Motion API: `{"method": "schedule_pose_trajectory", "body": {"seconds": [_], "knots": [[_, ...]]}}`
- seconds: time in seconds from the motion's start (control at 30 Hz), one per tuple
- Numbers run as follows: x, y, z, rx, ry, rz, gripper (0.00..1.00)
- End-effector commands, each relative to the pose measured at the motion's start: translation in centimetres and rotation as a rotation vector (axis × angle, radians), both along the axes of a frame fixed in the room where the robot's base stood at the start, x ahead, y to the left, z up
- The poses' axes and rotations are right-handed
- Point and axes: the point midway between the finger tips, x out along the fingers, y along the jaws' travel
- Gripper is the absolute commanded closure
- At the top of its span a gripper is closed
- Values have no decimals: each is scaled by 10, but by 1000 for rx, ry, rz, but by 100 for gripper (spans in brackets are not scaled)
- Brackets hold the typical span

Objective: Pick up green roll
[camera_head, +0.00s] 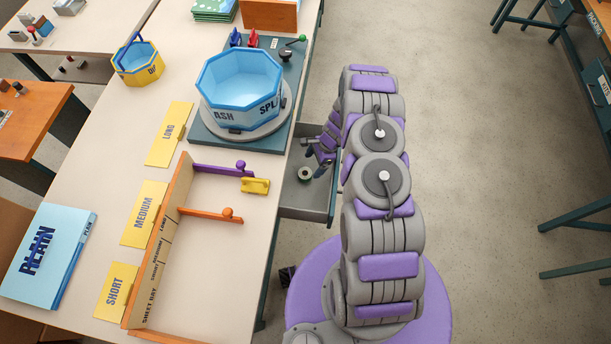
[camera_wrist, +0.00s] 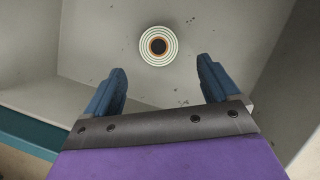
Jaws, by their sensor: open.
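The green roll (camera_wrist: 158,46) lies on the grey floor of an open drawer. In the wrist view it shows from above as pale green and white rings around a brown core with a dark hole. It also shows in the head view (camera_head: 305,174) as a small roll inside the drawer, beside my arm. My gripper (camera_wrist: 161,84) is open, with its two blue fingers apart and nothing between them. The roll is beyond the fingertips and about centred between them. In the head view, my gripper is partly hidden by the drawer's edge and my arm.
The open drawer (camera_head: 303,213) has side walls around the roll.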

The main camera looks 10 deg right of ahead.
Motion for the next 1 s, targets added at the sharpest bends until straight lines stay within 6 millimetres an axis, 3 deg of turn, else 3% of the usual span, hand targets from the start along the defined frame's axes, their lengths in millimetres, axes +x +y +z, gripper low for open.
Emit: {"method": "schedule_pose_trajectory", "body": {"seconds": [0.33,0.63,0.9,1.0], "knots": [[-1,16,-21,-12,1,1,11],[-2,28,-58,-3,0,1,11],[-2,31,-59,-6,-1,1,12],[-2,32,-59,-7,0,1,22]]}}
